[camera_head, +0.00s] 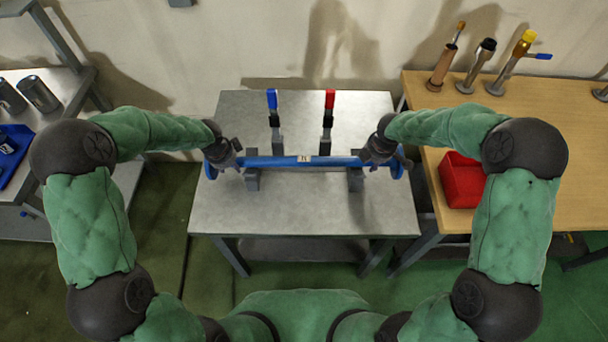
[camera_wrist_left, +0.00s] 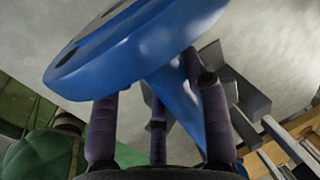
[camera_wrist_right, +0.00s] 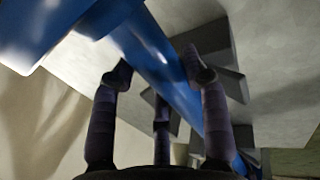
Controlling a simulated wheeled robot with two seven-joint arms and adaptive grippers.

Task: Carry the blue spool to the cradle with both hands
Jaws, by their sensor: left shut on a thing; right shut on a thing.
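The blue spool (camera_head: 280,161) is a long blue bar with round flanges at its ends. It lies level across the grey metal table (camera_head: 300,215), over or in the cradle, whose two grey supports (camera_head: 252,180) (camera_head: 355,180) show below it. My left gripper (camera_head: 224,157) is shut on the bar near its left flange; the flange fills the top of the left wrist view (camera_wrist_left: 140,50). My right gripper (camera_head: 380,153) is shut on the bar near its right end, also seen in the right wrist view (camera_wrist_right: 160,65). Whether the bar touches the supports is unclear.
A blue-handled clamp (camera_head: 272,105) and a red-handled clamp (camera_head: 329,105) stand upright behind the bar. A wooden bench (camera_head: 520,130) with a red bin (camera_head: 462,180) and several tools is on the right. A shelf with a blue tray (camera_head: 12,158) is on the left. The front tabletop is clear.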

